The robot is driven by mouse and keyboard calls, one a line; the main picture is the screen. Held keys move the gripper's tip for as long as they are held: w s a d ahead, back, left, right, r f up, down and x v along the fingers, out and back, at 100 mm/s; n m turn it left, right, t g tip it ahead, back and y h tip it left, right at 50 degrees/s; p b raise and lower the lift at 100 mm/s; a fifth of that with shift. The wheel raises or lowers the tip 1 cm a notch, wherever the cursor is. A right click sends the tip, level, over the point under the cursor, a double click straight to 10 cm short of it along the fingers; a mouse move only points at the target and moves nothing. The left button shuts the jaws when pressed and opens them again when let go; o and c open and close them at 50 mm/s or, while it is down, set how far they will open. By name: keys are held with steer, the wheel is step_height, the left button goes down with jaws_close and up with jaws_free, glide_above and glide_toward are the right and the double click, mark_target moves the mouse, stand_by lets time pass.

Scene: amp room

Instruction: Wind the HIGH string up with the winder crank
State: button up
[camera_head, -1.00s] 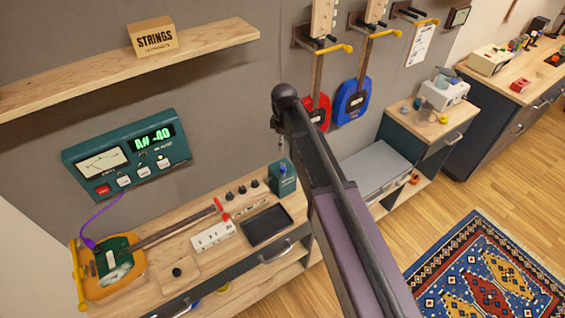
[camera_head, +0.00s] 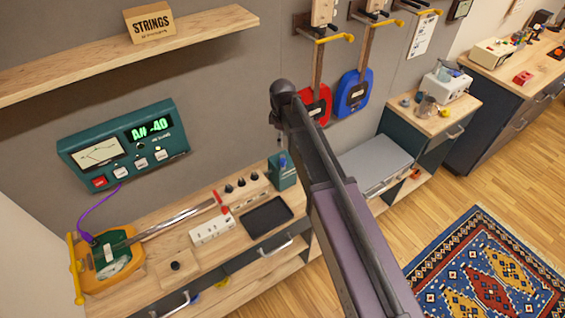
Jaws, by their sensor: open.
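A yellow and green stringed instrument (camera_head: 108,262) lies on the wooden bench at the lower left. Its neck (camera_head: 172,221) runs up and right to a red end piece (camera_head: 222,199), and looks bright and shiny. A purple cable runs from its body to a green tuner box (camera_head: 124,146) on the wall, whose lit display seems to end in "-40". I cannot pick out the winder crank or the HIGH string for certain. My arm crosses the middle of the view, but my gripper at its end is not visible.
Several dark knobs, a white block (camera_head: 212,229), a black tray (camera_head: 264,216) and a green holder (camera_head: 282,171) are on the bench. A shelf with a STRINGS box (camera_head: 150,22) is above. Red and blue instruments (camera_head: 352,95) hang behind my arm. A patterned rug (camera_head: 490,268) covers the floor at right.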

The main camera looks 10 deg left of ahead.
mark_target(283, 159)
steer(key=shift+f+b, duration=5.4)
steer(key=shift+f, duration=0.35)
jaws_close()
